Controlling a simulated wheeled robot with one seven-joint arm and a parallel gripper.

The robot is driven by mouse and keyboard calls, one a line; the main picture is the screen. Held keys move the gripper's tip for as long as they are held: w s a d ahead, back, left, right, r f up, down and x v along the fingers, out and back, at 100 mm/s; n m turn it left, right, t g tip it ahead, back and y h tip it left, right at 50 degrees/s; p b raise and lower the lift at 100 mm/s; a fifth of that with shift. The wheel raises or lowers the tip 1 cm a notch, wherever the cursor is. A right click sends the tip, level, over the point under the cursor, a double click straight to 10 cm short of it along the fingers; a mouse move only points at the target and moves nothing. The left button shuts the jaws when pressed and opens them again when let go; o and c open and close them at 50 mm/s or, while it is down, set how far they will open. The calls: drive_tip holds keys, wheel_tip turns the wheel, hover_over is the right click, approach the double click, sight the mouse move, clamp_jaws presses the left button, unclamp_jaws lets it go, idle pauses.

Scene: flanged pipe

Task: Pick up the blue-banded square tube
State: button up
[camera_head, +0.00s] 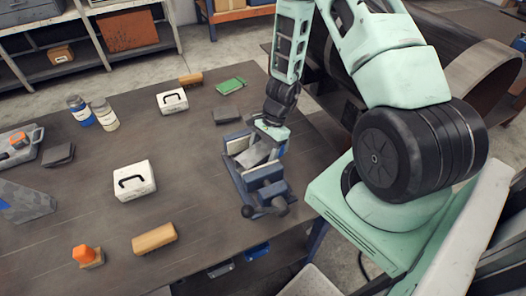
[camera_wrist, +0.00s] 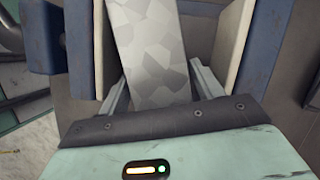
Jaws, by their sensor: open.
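A grey, spangled, flat-sided piece (camera_wrist: 150,45) stands between the pale-lined jaws of a blue bench vise (camera_wrist: 268,45). In the head view the piece (camera_head: 256,153) shows in the vise (camera_head: 262,190), partly hidden by my gripper (camera_head: 268,134). No blue band shows on its visible part. In the wrist view my gripper (camera_wrist: 160,88) is open, with one finger on each side of the piece. I cannot tell whether they touch it. Another grey block with a blue patch (camera_head: 25,202) lies at the table's left edge, cut off by the frame.
The dark workbench (camera_head: 205,215) holds two white cases (camera_head: 134,181), a wooden block (camera_head: 154,239), an orange-topped item (camera_head: 86,256), two bottles (camera_head: 104,114) and a green item (camera_head: 230,85). A large pipe (camera_head: 485,75) is at right. The vise jaws stand close around my fingers.

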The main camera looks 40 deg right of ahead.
drive_tip(key=shift+a+f, duration=0.2)
drive_tip(key=shift+f, duration=0.3)
drive_tip(key=c, duration=1.1)
